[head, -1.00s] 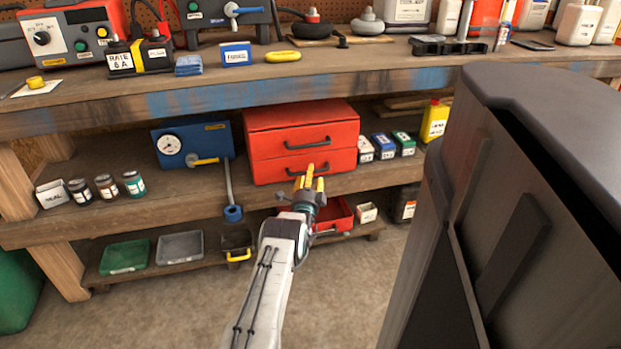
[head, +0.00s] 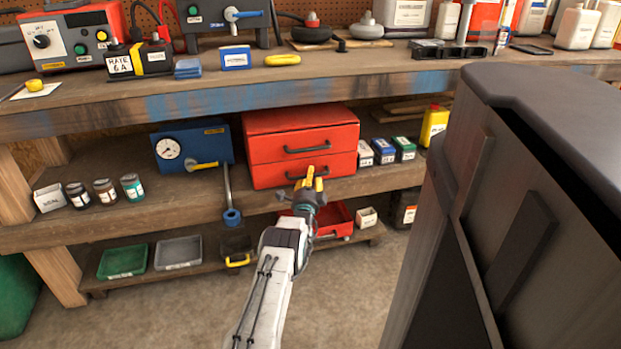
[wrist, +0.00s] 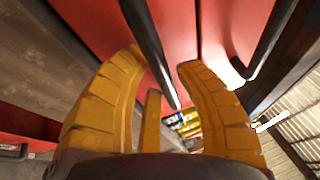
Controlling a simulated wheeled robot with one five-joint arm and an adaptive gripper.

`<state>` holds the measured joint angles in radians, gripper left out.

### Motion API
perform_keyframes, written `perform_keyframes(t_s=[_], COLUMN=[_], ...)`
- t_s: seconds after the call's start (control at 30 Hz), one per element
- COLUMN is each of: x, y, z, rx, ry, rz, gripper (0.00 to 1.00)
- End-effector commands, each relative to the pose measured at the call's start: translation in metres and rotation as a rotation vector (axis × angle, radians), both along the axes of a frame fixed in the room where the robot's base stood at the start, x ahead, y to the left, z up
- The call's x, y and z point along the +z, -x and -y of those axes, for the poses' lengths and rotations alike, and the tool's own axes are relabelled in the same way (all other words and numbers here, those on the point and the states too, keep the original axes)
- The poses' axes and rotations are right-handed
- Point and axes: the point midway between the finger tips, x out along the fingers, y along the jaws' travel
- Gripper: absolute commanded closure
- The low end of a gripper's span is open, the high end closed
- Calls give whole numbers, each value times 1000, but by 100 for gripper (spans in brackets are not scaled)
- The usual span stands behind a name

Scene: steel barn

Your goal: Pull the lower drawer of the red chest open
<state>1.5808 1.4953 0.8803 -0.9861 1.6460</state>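The red chest (head: 275,150) stands on the middle shelf with two drawers, each with a dark bar handle. Both drawers look closed. My gripper (head: 314,177) is in front of the lower drawer (head: 268,176) and partly hides its handle (head: 292,176). In the wrist view my yellow fingers (wrist: 163,66) are apart. The lower handle (wrist: 149,45) runs into the space between them as pictured. I cannot tell whether the fingers touch it. The upper handle (wrist: 266,48) shows to the right of the drawer seam.
A blue gauge box (head: 190,147) stands left of the chest, and small cartons (head: 384,152) and a yellow bottle (head: 434,124) stand right. The workbench top (head: 300,75) overhangs the chest.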

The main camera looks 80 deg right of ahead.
Motion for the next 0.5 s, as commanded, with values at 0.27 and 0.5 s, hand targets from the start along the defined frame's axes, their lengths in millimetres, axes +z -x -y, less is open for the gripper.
perform_keyframes(t_s=[0.27, 0.5], x=[0, 0], y=[0, 0], z=[0, 0], rx=[0, 0], ry=[0, 0], rz=[0, 0], gripper=[95, 100])
